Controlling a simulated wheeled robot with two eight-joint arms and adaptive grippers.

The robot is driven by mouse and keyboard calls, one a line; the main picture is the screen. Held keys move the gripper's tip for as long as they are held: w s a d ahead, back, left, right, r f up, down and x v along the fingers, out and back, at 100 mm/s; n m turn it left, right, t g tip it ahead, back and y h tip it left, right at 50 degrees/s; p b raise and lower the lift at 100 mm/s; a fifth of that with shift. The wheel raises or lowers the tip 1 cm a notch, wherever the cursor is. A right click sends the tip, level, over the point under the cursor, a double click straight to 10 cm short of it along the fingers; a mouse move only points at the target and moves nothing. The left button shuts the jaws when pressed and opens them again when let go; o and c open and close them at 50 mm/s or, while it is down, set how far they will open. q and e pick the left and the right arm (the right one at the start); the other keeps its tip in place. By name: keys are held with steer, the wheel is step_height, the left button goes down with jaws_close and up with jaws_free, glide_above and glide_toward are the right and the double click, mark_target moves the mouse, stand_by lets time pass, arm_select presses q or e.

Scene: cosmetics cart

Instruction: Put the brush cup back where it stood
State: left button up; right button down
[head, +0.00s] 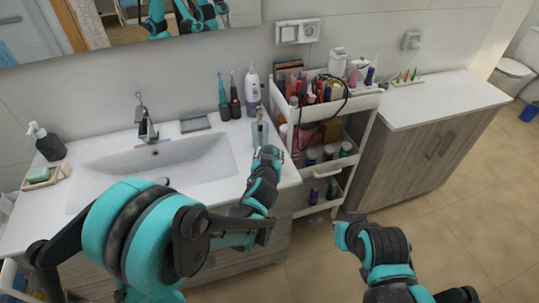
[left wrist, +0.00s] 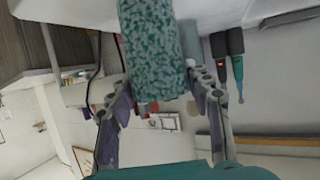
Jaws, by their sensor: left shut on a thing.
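The brush cup, speckled teal and white, fills the upper middle of the left wrist view (left wrist: 150,50). My left gripper (left wrist: 160,100) has a finger on either side of it and is shut on it. In the head view the cup (head: 260,133) shows small beyond my left gripper (head: 268,155), at the right end of the sink counter (head: 284,172). A slim upright item shows at the cup's top. I cannot tell whether the cup touches the counter. My right gripper (head: 347,236) is low in front of the cart, its fingers unclear.
Two dark toothbrush-like items (head: 234,97) and a white bottle (head: 252,90) stand behind the cup. A white cart (head: 362,113) packed with cosmetics stands close on the right. The sink basin (head: 160,170) lies to the left, with a soap bottle (head: 46,143) beyond.

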arm_select(q)
steer(key=shift+f, duration=0.2)
steer(key=o, duration=1.2)
steer(key=shift+r, duration=0.1)
